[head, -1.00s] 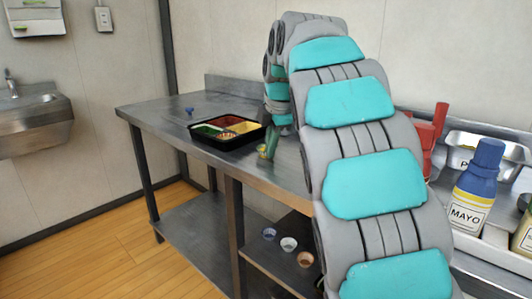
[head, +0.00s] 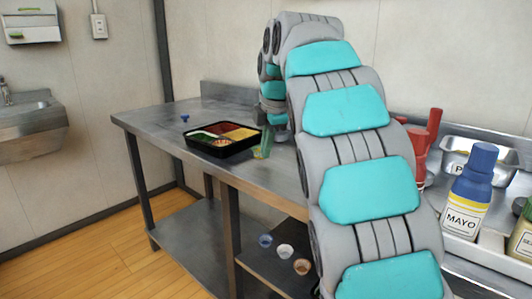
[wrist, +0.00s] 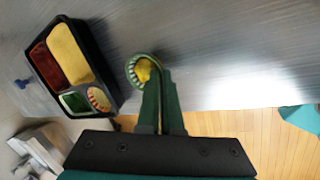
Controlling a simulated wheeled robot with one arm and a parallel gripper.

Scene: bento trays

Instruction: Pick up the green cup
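The green cup (wrist: 131,75), with a yellow filling inside, is at the fingertips of my gripper (wrist: 158,75) in the wrist view. The two green fingers are close together and pinch the cup's right wall. The cup looks sharp while the table behind it is blurred. In the head view the cup and fingers show small and run together, just right of the black bento tray (head: 222,154). I cannot tell how high the cup is above the table.
The tray also shows in the wrist view (wrist: 109,72), with red, yellow and green compartments and a striped cup. A small blue object (head: 185,119) lies on the metal table (head: 150,118). Blue (head: 265,240), white (head: 286,251) and brown (head: 302,267) cups stand below. A mayo bottle (head: 467,200) is at right.

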